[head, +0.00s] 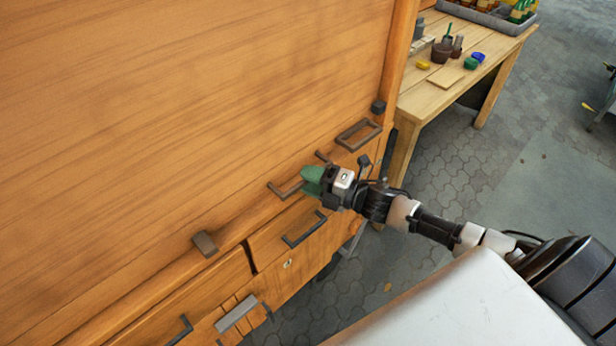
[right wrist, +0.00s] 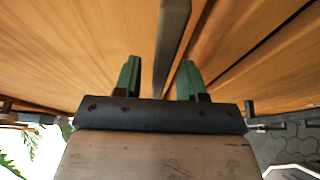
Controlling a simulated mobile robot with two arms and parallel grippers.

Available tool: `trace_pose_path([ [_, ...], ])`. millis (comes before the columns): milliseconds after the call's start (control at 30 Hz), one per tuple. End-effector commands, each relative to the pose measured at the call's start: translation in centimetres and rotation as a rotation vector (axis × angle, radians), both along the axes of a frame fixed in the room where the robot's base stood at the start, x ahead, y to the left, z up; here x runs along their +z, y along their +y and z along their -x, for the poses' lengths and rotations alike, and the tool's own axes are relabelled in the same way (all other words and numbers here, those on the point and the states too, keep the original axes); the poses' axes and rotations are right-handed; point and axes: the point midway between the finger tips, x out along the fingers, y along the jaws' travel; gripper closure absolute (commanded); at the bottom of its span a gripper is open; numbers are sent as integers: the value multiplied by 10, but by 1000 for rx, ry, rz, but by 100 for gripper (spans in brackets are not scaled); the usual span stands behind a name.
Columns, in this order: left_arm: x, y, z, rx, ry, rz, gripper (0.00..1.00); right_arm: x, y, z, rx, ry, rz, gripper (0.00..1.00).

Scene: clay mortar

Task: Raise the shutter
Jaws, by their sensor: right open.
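The shutter (head: 200,110) is a large wooden panel filling the left of the head view, down to a wooden ledge above drawers. A dark bar handle (head: 284,191) sits along its lower edge, partly hidden behind my right gripper. My right gripper (head: 312,180), with green fingers, is open at this handle. In the right wrist view, the dark handle bar (right wrist: 172,45) runs down between the two spread green fingers (right wrist: 160,78). The fingers stand apart on either side of it, with wood close behind. My left gripper is not in view.
Drawers with dark handles (head: 303,229) lie below the ledge. Another rectangular handle (head: 357,134) and a dark block (head: 378,106) are to the right. A wooden table (head: 436,96) with pots stands beyond. Paved floor (head: 540,110) is open at right.

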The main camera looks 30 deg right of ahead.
Motion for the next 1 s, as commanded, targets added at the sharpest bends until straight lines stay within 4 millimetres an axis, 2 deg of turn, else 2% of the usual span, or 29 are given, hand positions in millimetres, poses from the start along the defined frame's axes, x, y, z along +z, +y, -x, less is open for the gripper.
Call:
trace_pose_path([
  [367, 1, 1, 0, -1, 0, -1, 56, 0, 4, -6, -1, 1, 0, 60],
  [633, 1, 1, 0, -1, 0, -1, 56, 0, 4, -6, -1, 1, 0, 99],
  [867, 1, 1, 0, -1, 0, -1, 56, 0, 4, -5, -1, 1, 0, 100],
  [1000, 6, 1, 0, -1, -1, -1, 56, 6, 4, -5, -1, 1, 0, 100],
])
